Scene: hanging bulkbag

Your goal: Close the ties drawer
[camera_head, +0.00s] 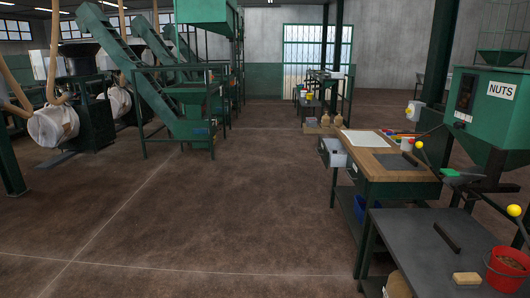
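A workbench with a wooden top (403,170) and a dark green frame stands right of centre. A grey drawer-like box (333,153) juts out from the bench's left side, below the top, and looks pulled out. I take it to be the ties drawer. No label is readable on it, and its contents are too small to make out. Neither of my grippers is in view.
A dark grey table (430,255) with a red bucket (508,268) and a tan block (467,279) stands in front right. A green NUTS hopper (495,105) stands behind it. The brown floor (220,215) left of the bench is clear. Conveyors (135,80) stand at the back left.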

